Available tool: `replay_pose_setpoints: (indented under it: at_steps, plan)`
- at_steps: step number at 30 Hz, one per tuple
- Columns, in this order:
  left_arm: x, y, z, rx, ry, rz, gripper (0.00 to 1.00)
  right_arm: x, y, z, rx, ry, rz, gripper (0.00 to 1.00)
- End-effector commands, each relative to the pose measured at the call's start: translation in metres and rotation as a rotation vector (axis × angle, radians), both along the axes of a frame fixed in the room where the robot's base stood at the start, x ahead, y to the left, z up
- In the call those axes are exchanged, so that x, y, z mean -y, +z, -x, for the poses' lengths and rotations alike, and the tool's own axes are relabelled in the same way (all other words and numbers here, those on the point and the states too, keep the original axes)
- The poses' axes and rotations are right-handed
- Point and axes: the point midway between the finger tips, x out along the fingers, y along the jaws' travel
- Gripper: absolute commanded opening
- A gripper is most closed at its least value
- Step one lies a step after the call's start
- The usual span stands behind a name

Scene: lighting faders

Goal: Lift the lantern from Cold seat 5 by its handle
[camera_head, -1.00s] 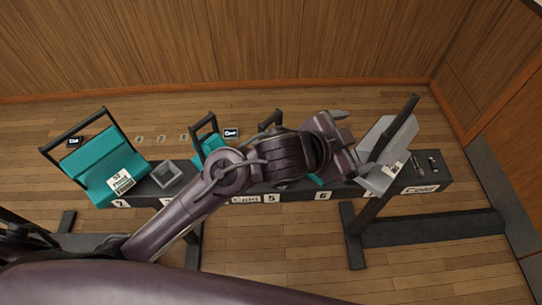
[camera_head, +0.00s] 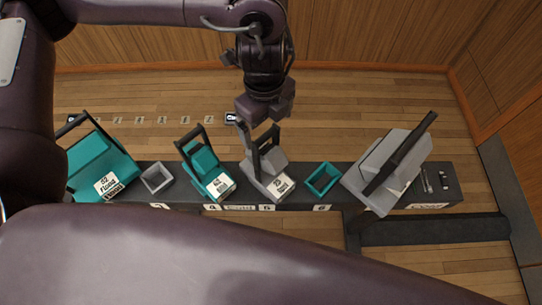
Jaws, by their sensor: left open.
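The lantern at seat 5 is grey (camera_head: 262,172), with a dark upright handle (camera_head: 266,138) and a white tag at its front. It stands above the number 5 plate (camera_head: 267,208) on the dark bench. My left gripper (camera_head: 258,122) is open, pointing down from the top of the head view at the handle's upper end. The fingertips overlap the handle in the picture. I cannot tell whether they touch it or straddle it. My right gripper is not in view.
A teal lantern (camera_head: 203,162) stands close on the left, at seat 4. An empty teal tray (camera_head: 322,179) is at seat 6. A large grey lantern (camera_head: 388,160) stands at the right, a large teal one (camera_head: 95,160) at the left. An empty grey tray (camera_head: 156,179) lies between.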

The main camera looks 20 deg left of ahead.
Motion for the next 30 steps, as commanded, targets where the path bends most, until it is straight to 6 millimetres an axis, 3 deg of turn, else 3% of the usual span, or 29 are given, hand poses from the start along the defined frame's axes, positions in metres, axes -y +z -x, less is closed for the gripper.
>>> replay_pose_setpoints:
  at_steps: [3,9,14,22,30]
  plan:
    - [-0.009,-0.004,-0.001,-0.009,0.023,-0.022,0.93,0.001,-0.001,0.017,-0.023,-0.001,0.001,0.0]
    - [-0.009,-0.021,-0.001,-0.01,0.023,-0.024,0.93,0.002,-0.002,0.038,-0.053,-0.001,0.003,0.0]
    - [-0.007,-0.031,0.001,-0.01,0.022,-0.023,0.93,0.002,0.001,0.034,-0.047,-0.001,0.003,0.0]
    - [-0.004,-0.066,0.004,-0.011,0.023,-0.022,0.93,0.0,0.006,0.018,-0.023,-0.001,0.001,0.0]
    - [-0.004,-0.074,0.003,-0.004,0.021,-0.023,0.93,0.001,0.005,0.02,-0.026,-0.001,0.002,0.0]
